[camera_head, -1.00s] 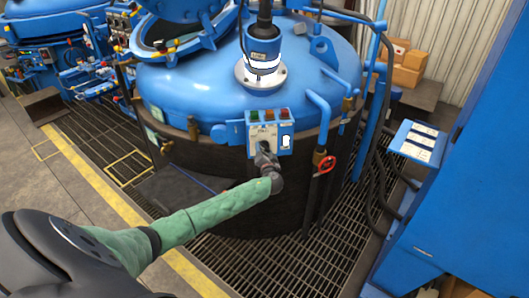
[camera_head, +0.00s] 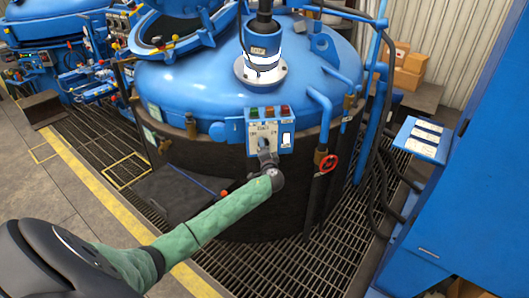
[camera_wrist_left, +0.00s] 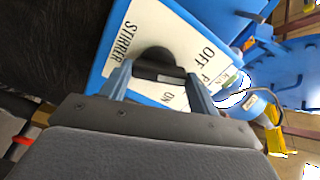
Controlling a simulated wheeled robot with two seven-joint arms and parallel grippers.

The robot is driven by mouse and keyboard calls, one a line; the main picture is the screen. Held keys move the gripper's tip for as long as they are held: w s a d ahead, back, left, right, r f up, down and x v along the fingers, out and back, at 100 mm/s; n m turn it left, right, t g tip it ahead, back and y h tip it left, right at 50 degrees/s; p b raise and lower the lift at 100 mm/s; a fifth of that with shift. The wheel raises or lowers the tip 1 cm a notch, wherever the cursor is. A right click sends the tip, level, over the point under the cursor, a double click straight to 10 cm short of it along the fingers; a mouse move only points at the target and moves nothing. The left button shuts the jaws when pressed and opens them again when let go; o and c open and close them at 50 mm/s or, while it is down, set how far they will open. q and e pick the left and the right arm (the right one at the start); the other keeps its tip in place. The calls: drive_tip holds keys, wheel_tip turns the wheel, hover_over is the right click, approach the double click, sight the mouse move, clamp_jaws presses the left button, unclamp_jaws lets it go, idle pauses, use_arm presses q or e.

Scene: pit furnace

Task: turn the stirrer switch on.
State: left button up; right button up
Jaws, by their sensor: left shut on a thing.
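The stirrer switch is a black round knob (camera_wrist_left: 158,63) on a white plate (camera_wrist_left: 178,25) lettered STIRRER, OFF and ON, in the left wrist view. In the head view the blue control box (camera_head: 285,140) hangs on the front of the furnace. My left gripper (camera_wrist_left: 158,82) has its two fingers on either side of the knob and is shut on it. In the head view this gripper (camera_head: 265,157) reaches the plate from below and hides part of the knob. Which way the knob points is hard to tell. My right gripper is not in view.
The blue furnace vessel (camera_head: 190,85) fills the middle. A red valve wheel (camera_head: 329,163) on a pipe stands just right of my gripper. A blue cabinet (camera_head: 475,170) takes up the right side. Dark floor grating (camera_head: 300,255) lies below.

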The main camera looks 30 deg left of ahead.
use_arm(q)
drive_tip(key=m+p, duration=0.1)
drive_tip(key=m, duration=0.3)
drive_tip(key=m+p, duration=0.1)
drive_tip(key=m, duration=0.3)
drive_tip(key=m+p, duration=0.1)
drive_tip(key=m, duration=0.4)
drive_tip(key=shift+w+d+f+p, duration=0.1)
drive_tip(key=shift+d+f+p, duration=0.05)
drive_tip(key=shift+d+p, duration=0.15)
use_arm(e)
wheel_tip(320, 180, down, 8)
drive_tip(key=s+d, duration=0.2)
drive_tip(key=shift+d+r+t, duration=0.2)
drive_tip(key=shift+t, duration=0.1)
use_arm(q)
drive_tip(key=o, duration=1)
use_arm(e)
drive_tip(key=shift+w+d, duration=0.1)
